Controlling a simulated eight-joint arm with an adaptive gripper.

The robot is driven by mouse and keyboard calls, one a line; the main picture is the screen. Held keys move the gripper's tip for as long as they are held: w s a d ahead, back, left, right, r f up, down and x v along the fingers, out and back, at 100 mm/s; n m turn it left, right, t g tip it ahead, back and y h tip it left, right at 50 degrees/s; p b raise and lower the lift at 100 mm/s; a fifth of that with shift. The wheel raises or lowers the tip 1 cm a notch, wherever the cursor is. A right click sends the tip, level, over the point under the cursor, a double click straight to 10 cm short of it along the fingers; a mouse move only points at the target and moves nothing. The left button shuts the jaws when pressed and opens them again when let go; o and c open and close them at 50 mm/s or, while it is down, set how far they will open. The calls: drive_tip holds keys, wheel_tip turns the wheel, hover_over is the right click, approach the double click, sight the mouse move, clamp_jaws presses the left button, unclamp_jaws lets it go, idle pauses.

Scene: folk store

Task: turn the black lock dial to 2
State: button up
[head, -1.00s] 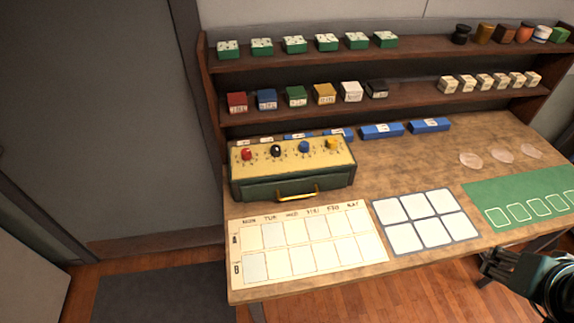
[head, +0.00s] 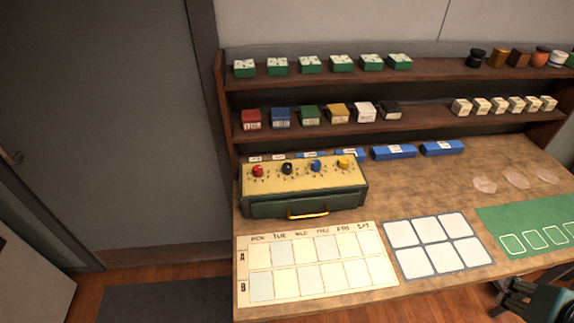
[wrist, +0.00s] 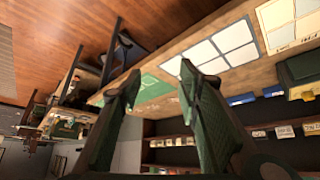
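The black lock dial (head: 287,169) sits on the sloped yellow top of a green lock box (head: 262,207) on the table. It is second from the left, between a red dial (head: 258,171) and a blue dial (head: 316,166); a yellow dial (head: 344,163) is at the right end. The numbers around the dials are too small to read. The box has a gold handle (head: 308,215) on its front. My gripper (head: 508,300) is at the lower right, off the table's front edge and far from the box. In the wrist view its two fingers (wrist: 155,88) are apart with nothing between them.
Shelves (head: 430,119) with several small boxes and pots stand behind the table (head: 420,190). Blue boxes (head: 394,152) lie behind and right of the lock box. A weekday chart (head: 316,297), a white-square mat (head: 437,272) and a green mat (head: 550,215) lie flat in front.

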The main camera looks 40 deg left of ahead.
drive_tip(key=w+a+r+g+y+p, duration=0.1)
drive_tip(key=w+a+r+p, duration=0.3)
drive_tip(key=a, duration=0.6)
drive_tip(key=w+a+r+m+g+p, duration=0.1)
drive_tip(key=w+a+r+g+p, duration=0.15)
drive_tip(key=w+a, duration=0.55)
drive_tip(key=w+a+r+y+p, duration=0.1)
drive_tip(key=w+a+r+p, duration=0.2)
drive_tip(key=a, duration=0.9)
drive_tip(key=m+g+h+p, duration=0.1)
drive_tip(key=m+g+p, duration=0.15)
drive_tip(key=p, duration=0.75)
hover_over(287, 166)
drive_tip(key=shift+n+g, duration=0.35)
drive_tip(key=shift+g, duration=0.05)
drive_tip(key=f, duration=0.5)
drive_tip(key=d+f, duration=0.1)
drive_tip(key=f, duration=0.1)
drive_tip(key=shift+w+f, duration=0.2)
drive_tip(key=shift+f, duration=0.2)
drive_tip(key=shift+s+a+f, duration=0.2)
drive_tip(key=shift+a, duration=0.2)
drive_tip(key=shift+a+f+p, duration=0.2)
drive_tip(key=shift+f+p, duration=0.15)
drive_tip(key=shift+f, duration=3.55)
drive_tip(key=shift+c, duration=0.3)
